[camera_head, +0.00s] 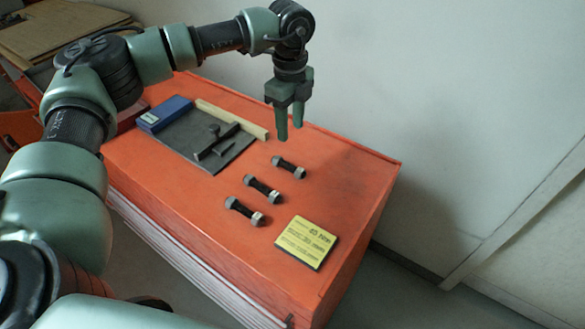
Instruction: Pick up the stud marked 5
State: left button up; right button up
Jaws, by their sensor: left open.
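Three dark studs with grey nuts at both ends lie on the orange cabinet top (170,180). One stud (289,168) is at the back, one (262,190) in the middle and one (245,212) at the front. I cannot read any mark on them, so I cannot tell which is marked 5. My left gripper (290,126) points down, open and empty. In the picture it is above the back stud, apart from it. My right gripper is not in view.
A yellow printed block (306,242) lies right of the studs. A grey mat (178,150) holds dark tools (218,140). A blue box (165,114) and a wooden strip (231,119) lie near the mat. A wall stands behind the cabinet.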

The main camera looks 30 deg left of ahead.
pick_arm(q)
jog(key=b, duration=0.4)
send_over(288, 165)
jog(key=f, duration=0.3)
jog(key=w+f, duration=0.1)
jog(key=shift+d+f, duration=0.25)
jog(key=shift+f, duration=0.3)
jog(key=shift+s+f+p, duration=0.15)
jog(key=shift+f+p, duration=0.35)
jog(key=shift+f, duration=0.2)
jog(key=f+p, duration=0.2)
jog(key=f, duration=0.1)
jog(key=f+p, duration=0.1)
jog(key=f, duration=0.1)
jog(key=shift+s+a+f, duration=0.2)
jog(key=shift+s+a, duration=0.05)
jog(key=shift+s, duration=0.05)
jog(key=shift+f, duration=0.35)
grip_shut()
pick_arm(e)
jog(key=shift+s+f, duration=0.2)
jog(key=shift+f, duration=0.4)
pick_arm(q)
jog(key=shift+w+r, duration=0.1)
